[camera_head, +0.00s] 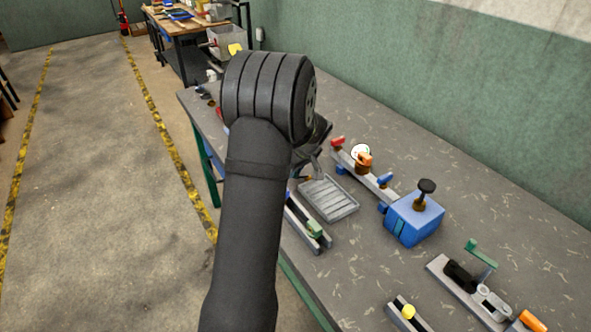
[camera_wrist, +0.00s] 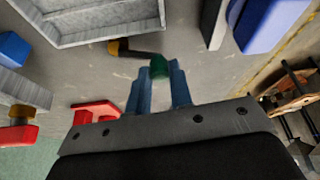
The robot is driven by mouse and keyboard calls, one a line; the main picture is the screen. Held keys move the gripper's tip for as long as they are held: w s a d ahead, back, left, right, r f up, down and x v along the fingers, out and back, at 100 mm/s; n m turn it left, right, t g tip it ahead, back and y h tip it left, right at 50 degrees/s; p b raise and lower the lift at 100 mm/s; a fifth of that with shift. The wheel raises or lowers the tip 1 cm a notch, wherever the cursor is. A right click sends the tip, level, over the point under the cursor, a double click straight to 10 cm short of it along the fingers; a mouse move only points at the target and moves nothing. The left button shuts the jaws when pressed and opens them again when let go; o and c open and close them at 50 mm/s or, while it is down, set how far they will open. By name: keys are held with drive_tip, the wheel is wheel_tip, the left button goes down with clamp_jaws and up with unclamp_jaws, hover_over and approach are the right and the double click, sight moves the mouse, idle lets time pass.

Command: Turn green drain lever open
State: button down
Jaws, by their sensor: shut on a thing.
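The green drain lever shows in the wrist view as a green grip (camera_wrist: 159,67) on a dark rod that runs left to a brass-coloured joint. My gripper (camera_wrist: 160,80) has its two blue fingers around the green grip, one on each side, and is shut on it. In the head view my dark arm covers the held lever and most of the gripper.
A grey ribbed tray (camera_head: 328,198) lies close by; it also shows in the wrist view (camera_wrist: 95,35). A red handle (camera_wrist: 97,112) is near the gripper's left side. A blue box with a black knob (camera_head: 415,219) and another green-handled fixture (camera_head: 481,254) stand right.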

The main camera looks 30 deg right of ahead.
drive_tip(key=c, duration=1.3)
unclamp_jaws()
drive_tip(key=shift+r, duration=0.1)
drive_tip(key=v, duration=1.7)
drive_tip(key=shift+r, duration=0.15)
drive_tip(key=x, duration=1.7)
drive_tip(key=shift+f, duration=0.25)
